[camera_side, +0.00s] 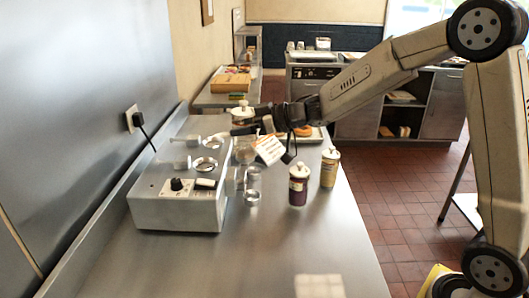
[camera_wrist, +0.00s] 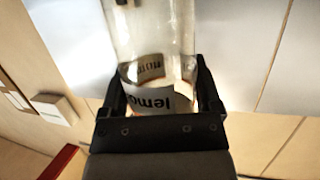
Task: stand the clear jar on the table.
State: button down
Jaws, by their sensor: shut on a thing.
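In the wrist view, the clear jar (camera_wrist: 150,38) stands out between the two fingers of my gripper (camera_wrist: 160,92). The fingers are shut on the jar near the label end. Its far end runs out of the top of the picture. In the side view, my gripper (camera_side: 270,116) is above the steel table (camera_side: 245,265), near the back of a metal machine.
The metal machine (camera_side: 180,213) has a dark knob and round openings. A dark purple bottle (camera_side: 298,190) and a yellow bottle (camera_side: 329,172) stand to its right. The table's front is mostly clear.

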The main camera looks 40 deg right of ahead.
jog(key=s+d+f+n+g+y, duration=0.3)
jog(key=s+f, duration=0.3)
jog(key=f, duration=0.1)
jog(key=s+d+f+n+g+y, duration=0.2)
jog(key=s+d+f+n+g, duration=0.1)
jog(key=s+f, duration=0.4)
jog(key=shift+s+d+f+n+g+y, duration=0.15)
jog(key=shift+f+n+g+y, duration=0.25)
jog(key=shift+n+g, duration=0.15)
jog(key=shift+f, duration=0.15)
jog(key=shift+t, duration=0.25)
jog(key=shift+f, duration=2.2)
jog(key=shift+f, duration=0.55)
grip_release()
